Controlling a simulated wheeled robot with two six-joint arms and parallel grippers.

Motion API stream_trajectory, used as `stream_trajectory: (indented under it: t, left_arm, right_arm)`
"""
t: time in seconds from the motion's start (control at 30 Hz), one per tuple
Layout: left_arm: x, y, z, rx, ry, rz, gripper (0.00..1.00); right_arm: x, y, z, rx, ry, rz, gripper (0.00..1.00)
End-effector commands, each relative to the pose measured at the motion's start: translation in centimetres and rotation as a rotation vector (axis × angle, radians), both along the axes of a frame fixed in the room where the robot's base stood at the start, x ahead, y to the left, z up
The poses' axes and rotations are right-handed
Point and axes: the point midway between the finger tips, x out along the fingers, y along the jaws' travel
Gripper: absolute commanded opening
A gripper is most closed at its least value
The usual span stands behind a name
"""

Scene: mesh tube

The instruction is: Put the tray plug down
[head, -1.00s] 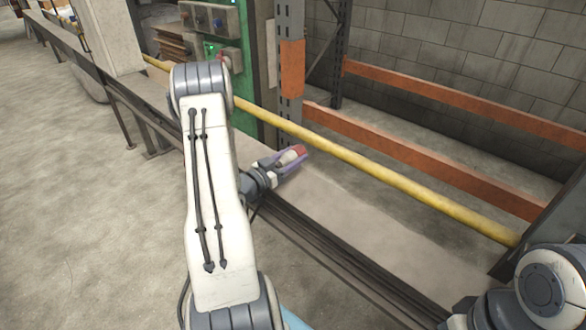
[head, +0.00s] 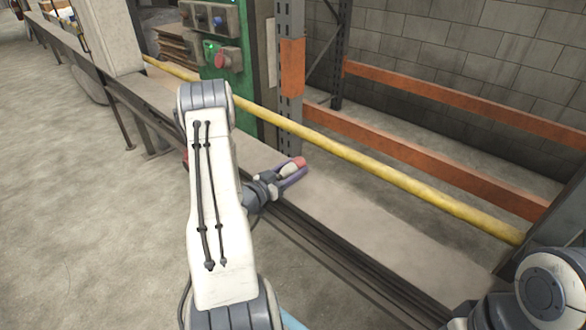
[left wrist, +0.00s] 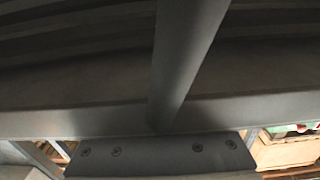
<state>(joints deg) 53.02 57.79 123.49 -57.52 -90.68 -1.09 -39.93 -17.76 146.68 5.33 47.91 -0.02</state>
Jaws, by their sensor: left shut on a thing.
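The tray plug (head: 298,163) shows as a small pale piece with a red end. My left gripper (head: 292,172) is shut on it, with its purple-grey fingers either side. I cannot tell whether the plug touches the bench. The plug cannot be made out in the dark left wrist view. My right gripper is out of view; only part of my right arm shows at the lower right.
A yellow rail (head: 400,170) runs along the back of the bench. An upright post with an orange patch (head: 291,67) and a green control cabinet (head: 243,95) stand behind it. The bench is clear to the right of the gripper.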

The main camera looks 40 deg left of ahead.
Motion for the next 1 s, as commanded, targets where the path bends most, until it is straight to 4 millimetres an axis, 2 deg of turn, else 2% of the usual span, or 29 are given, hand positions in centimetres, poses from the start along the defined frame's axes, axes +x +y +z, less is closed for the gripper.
stream_trajectory:
  t: [0.03, 0.1, 0.43, 0.6, 0.67, 1.0]
  left_arm:
    - [0.0, 0.0, 0.0, 0.0, 0.0, 0.0, 0.6]
    - [0.0, 0.0, 0.0, 0.0, 0.0, 0.0, 0.86]
    - [0.0, 0.0, 0.2, 0.001, 0.0, 0.0, 0.86]
    - [0.0, 0.0, 1.9, 0.001, -0.001, 0.0, 0.86]
    - [-1.3, 0.3, 1.2, -0.001, 0.002, 0.006, 0.86]
    - [-8.9, 0.9, 1.2, -0.001, 0.0, 0.007, 0.86]
  right_arm:
    - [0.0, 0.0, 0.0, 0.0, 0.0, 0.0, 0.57]
    - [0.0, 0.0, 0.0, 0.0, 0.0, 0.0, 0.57]
    - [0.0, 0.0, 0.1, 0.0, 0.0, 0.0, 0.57]
    - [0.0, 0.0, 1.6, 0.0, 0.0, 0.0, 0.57]
    - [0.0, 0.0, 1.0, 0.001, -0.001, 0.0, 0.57]
    - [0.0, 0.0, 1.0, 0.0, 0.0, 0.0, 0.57]
